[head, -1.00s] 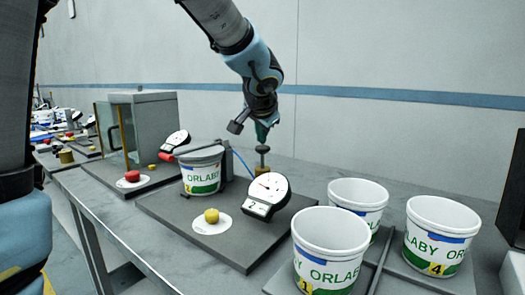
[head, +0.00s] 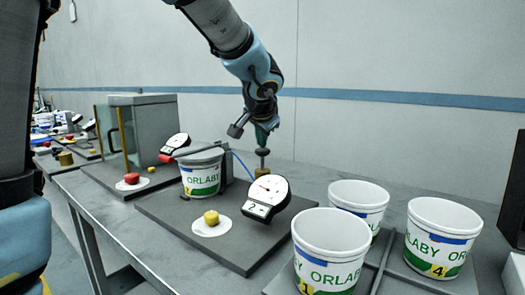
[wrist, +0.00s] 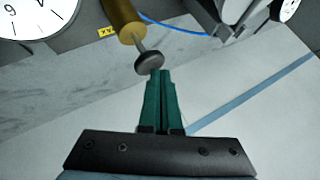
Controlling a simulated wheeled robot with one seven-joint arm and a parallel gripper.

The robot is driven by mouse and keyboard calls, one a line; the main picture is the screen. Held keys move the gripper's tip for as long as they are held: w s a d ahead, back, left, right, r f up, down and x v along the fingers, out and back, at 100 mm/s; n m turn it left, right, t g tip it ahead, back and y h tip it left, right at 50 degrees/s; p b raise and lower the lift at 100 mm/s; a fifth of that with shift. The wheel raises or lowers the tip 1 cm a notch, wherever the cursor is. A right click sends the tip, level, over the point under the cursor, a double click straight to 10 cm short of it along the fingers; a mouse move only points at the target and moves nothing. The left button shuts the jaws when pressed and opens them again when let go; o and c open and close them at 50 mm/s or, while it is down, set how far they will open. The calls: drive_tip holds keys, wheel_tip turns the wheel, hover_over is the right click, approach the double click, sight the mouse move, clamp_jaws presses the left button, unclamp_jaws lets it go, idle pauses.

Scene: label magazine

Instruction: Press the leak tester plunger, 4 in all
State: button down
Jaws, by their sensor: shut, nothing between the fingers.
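The leak tester (head: 160,212) is a dark base plate with a clamped white ORLABY tub (head: 203,172), a round gauge (head: 268,193) and a plunger at the back. The plunger has a dark round knob (head: 263,152) on a thin rod above a brass cylinder (head: 262,173). In the wrist view the knob (wrist: 149,61) stands clear of the brass cylinder (wrist: 122,18), with rod showing between. My gripper (head: 264,143) is shut and empty, its green fingertips (wrist: 160,72) just above the knob. I cannot tell whether they touch it. The gauge's small display appears to read 2.
A yellow button (head: 211,217) on a white disc is at the plate's front. Several open white tubs (head: 331,232) stand on a tray at right. A grey cabinet (head: 152,130) and a red button (head: 131,178) are at left. The wall is behind.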

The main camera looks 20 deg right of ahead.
sight(261, 151)
drive_tip(key=shift+f+b, duration=1.65)
drive_tip(key=shift+b, duration=0.1)
idle(1.3)
idle(0.4)
drive_tip(key=shift+r+p, duration=1.7)
drive_tip(key=shift+r, duration=0.65)
drive_tip(key=shift+r+p, duration=1.9)
drive_tip(key=shift+r, duration=0.6)
